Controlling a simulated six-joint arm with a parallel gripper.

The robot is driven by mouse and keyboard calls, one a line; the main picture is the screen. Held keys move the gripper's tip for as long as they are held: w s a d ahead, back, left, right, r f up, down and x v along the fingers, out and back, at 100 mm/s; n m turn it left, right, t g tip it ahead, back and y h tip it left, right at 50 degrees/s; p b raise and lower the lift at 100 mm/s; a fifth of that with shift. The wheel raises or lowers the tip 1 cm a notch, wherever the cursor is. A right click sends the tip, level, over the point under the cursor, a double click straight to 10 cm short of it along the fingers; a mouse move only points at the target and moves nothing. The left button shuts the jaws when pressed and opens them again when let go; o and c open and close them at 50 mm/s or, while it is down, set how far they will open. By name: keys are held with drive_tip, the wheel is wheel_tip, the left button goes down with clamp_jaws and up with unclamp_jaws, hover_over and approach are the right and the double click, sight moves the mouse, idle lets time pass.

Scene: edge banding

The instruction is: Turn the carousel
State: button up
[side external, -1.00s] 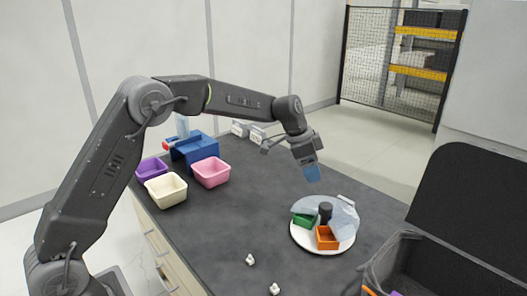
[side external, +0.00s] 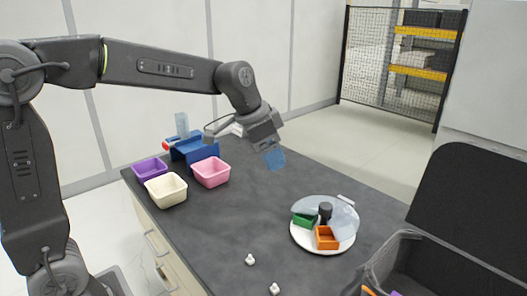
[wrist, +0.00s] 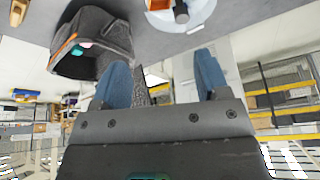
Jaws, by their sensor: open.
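The carousel (side external: 302,243) is a round white turntable on the dark worktop, right of the middle in the side view. It has a dark central knob (side external: 325,211), a green bin (side external: 304,220), an orange bin (side external: 327,238) and a clear cover (side external: 344,222) over part of it. In the wrist view the carousel (wrist: 160,18) shows in part at the top edge. My gripper (side external: 275,160) is above the worktop, up and left of the carousel and apart from it. Its blue fingers (wrist: 163,80) are spread with nothing between them.
Purple (side external: 151,169), cream (side external: 166,190) and pink (side external: 211,172) bins stand at the left, beside a blue holder (side external: 194,149). Two small white pieces (side external: 250,259) lie near the front. An open dark bag (side external: 405,245) is at the right. The middle worktop is clear.

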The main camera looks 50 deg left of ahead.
drive_tip(key=shift+s+r, duration=0.2)
drive_tip(key=shift+s, duration=0.65)
drive_tip(key=shift+w, duration=0.1)
approach(326, 205)
drive_tip(key=x, duration=1)
drive_tip(key=shift+d+f, duration=0.1)
drive_tip(key=shift+f, duration=0.05)
drive_tip(key=c, duration=1.3)
drive_tip(key=shift+o, duration=0.2)
